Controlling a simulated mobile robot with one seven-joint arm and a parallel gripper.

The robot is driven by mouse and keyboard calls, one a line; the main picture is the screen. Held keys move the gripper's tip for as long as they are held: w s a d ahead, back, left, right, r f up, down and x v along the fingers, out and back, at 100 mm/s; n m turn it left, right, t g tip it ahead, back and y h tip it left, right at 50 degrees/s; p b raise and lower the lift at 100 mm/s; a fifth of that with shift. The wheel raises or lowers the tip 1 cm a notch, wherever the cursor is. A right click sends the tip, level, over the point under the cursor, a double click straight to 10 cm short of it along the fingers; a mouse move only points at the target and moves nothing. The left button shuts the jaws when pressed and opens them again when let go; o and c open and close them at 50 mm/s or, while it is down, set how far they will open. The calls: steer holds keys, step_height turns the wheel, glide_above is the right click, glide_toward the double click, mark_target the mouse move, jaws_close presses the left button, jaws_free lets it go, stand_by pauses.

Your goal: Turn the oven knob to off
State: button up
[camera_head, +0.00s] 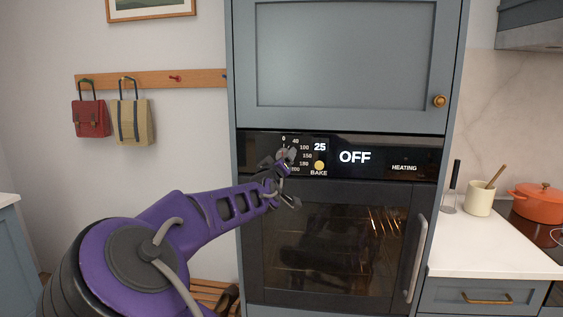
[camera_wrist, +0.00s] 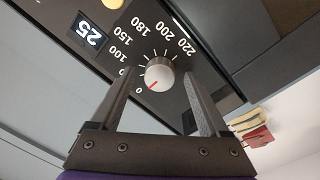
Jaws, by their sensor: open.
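The oven knob (camera_wrist: 158,74) is a round grey dial with a red pointer line on the black control panel (camera_head: 376,160). In the wrist view its pointer is at or very near the 0 mark. My gripper (camera_wrist: 160,78) is open, with one finger on each side of the knob; I cannot tell whether either finger touches it. The panel display (camera_head: 355,157) reads OFF, and a smaller display (camera_wrist: 88,32) reads 25.
The oven door (camera_head: 335,240) is shut below the panel, with a vertical handle (camera_head: 416,258) at its right. A yellow BAKE button (camera_head: 319,166) is right of my gripper. A cupboard door (camera_head: 345,55) is above. Bags (camera_head: 131,122) hang on the left wall.

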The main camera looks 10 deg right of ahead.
steer(key=v, duration=1.7)
steer(key=shift+s, duration=0.25)
